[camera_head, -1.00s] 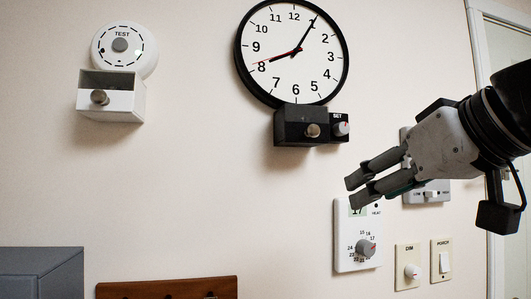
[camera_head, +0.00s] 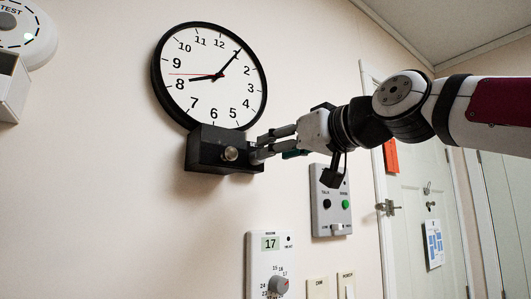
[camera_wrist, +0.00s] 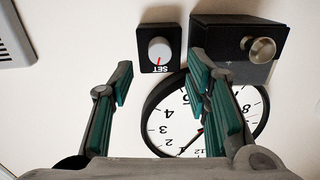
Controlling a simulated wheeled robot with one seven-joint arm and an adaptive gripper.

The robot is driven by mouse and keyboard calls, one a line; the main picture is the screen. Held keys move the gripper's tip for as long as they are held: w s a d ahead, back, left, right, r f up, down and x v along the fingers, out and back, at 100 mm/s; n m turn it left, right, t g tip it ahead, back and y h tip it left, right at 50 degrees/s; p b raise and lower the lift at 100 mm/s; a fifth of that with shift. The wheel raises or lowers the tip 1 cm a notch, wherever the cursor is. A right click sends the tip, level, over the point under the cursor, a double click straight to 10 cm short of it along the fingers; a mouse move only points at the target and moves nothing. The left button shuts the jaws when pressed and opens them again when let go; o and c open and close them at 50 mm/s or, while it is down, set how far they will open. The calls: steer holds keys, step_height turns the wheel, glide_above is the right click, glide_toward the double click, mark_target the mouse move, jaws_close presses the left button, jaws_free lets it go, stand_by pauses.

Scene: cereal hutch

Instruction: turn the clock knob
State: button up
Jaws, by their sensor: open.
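The round black-rimmed wall clock (camera_head: 225,95) hangs above a black box (camera_head: 205,152) with a round metal knob (camera_head: 230,153). My gripper (camera_head: 257,147) is at the box's right end; its fingers hide the SET knob in the head view. In the wrist view the picture is upside down: the white SET knob (camera_wrist: 160,49) with a red mark sits on a small black plate, framed between the open fingers of my gripper (camera_wrist: 162,74). Nothing is between the pads, and the knob appears beyond the fingertips. The clock (camera_wrist: 172,118) shows partly behind the right finger.
Below right are an intercom panel (camera_head: 331,215), a thermostat (camera_head: 270,255) reading 17, and DIM and PORCH plates. A smoke alarm (camera_head: 30,40) with a box under it is at upper left. A door (camera_head: 415,200) stands at right. The wall left of the box is clear.

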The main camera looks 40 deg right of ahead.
steer(key=w, duration=0.4)
steer(key=shift+w+a, duration=0.1)
steer(key=shift+w, duration=0.25)
jaws_close()
